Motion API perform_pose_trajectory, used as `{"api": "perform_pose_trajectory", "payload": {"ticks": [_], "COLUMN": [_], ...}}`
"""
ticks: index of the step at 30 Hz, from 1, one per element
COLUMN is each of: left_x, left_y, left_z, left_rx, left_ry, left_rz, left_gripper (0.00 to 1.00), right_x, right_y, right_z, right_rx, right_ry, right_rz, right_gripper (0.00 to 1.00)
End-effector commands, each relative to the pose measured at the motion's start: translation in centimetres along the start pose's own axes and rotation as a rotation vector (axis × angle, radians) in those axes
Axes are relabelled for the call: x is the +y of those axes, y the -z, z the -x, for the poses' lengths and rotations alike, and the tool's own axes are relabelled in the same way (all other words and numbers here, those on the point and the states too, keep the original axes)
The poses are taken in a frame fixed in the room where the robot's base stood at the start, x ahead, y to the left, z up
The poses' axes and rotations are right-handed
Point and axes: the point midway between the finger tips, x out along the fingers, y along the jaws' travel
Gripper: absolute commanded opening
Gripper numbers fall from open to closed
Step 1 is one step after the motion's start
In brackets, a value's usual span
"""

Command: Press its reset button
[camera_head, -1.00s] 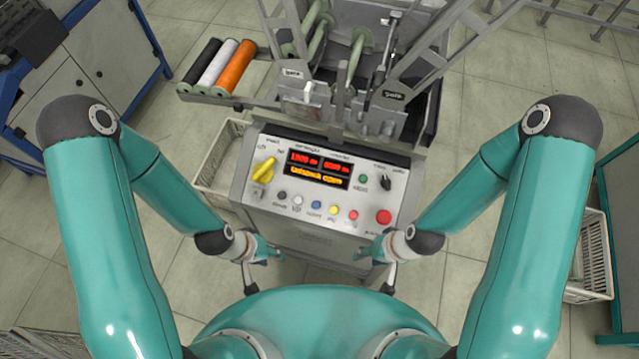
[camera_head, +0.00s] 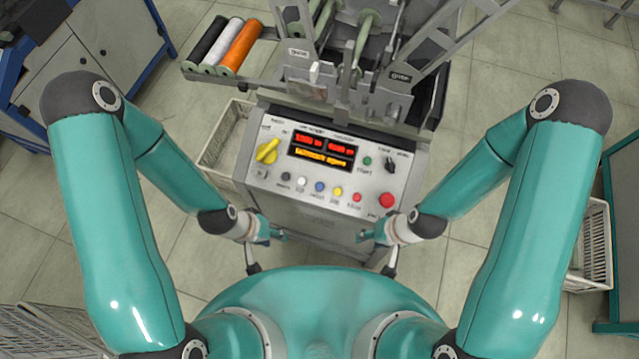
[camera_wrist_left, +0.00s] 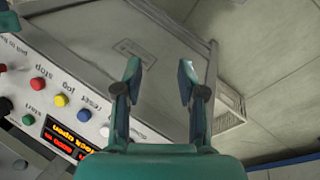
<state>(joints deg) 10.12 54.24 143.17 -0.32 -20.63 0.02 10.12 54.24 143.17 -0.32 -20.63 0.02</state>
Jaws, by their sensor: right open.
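The reset button is the blue button (camera_head: 319,187) in the lower row of the winder's control panel (camera_head: 262,187). It also shows as a blue button (camera_wrist_left: 84,115) beside the word "reset" in the left wrist view. My left gripper (camera_head: 281,235) is below and left of it in the head view, apart from the panel. Its two fingers (camera_wrist_left: 158,80) stand apart with nothing between them. My right gripper (camera_head: 364,236) is below and right of the button, also clear of the panel; it is open and seems empty.
A white button (camera_head: 300,181) and a yellow button (camera_head: 336,191) flank the blue one. A small red button (camera_head: 355,197) and a larger red knob (camera_head: 386,200) sit further right. A yellow rotary switch (camera_head: 267,151) is at left. A pale crate (camera_head: 222,140) stands left of the machine.

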Motion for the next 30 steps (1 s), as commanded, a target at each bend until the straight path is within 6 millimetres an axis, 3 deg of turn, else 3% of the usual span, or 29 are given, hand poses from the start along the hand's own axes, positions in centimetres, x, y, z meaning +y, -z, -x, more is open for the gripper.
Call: {"api": "perform_pose_trajectory", "payload": {"ticks": [1,8,30], "left_x": [0.00,0.00,0.00], "left_y": [0.00,0.00,0.00], "left_z": [0.00,0.00,0.00], "left_rx": [0.000,0.000,0.000], "left_ry": [0.000,0.000,0.000], "left_rz": [0.000,0.000,0.000], "left_gripper": [0.38,0.00,0.00], "right_x": [0.00,0.00,0.00], "right_y": [0.00,0.00,0.00], "right_z": [0.00,0.00,0.00], "right_rx": [0.000,0.000,0.000], "right_ry": [0.000,0.000,0.000], "right_rz": [0.000,0.000,0.000], "right_gripper": [0.44,0.44,0.44]}}
